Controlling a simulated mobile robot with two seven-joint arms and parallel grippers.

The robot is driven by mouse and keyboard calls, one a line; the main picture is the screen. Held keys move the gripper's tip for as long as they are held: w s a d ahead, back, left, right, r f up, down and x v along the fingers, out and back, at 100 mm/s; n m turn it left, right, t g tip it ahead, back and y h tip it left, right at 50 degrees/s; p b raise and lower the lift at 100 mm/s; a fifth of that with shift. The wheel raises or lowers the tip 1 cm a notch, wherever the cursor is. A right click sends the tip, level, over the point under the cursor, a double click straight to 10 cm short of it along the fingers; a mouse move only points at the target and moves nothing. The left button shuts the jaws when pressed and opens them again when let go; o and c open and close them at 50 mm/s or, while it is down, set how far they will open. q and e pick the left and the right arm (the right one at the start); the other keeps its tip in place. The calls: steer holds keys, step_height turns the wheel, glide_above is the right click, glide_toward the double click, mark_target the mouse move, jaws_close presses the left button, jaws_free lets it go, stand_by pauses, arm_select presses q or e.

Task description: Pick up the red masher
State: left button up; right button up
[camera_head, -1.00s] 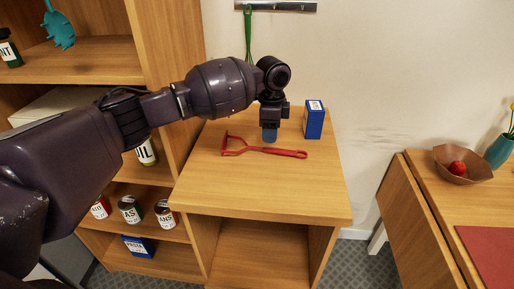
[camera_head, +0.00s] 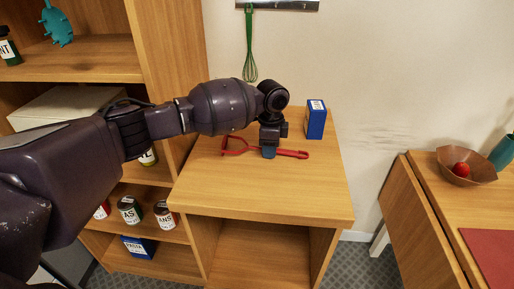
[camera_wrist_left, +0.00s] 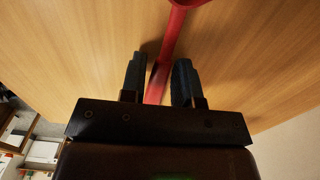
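The red masher (camera_head: 291,154) lies flat on the wooden cabinet top, its head to the left and its handle to the right. My left gripper (camera_head: 268,153) is down at the masher's handle, near the middle of its length. In the left wrist view the red masher (camera_wrist_left: 173,38) runs between the two dark fingers of my left gripper (camera_wrist_left: 160,84). The fingers are apart, with a gap on either side of the handle. The stretch of handle under the gripper is hidden in the head view. My right gripper is not in view.
A blue box (camera_head: 316,120) stands behind the masher on the cabinet top (camera_head: 290,195). A green whisk (camera_head: 250,50) hangs on the wall. Shelves with jars (camera_head: 130,211) stand at the left. A brown bowl (camera_head: 478,172) with a red fruit sits on the right table.

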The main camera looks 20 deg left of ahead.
arm_select(q)
jaws_close()
steer(key=shift+r, duration=0.1)
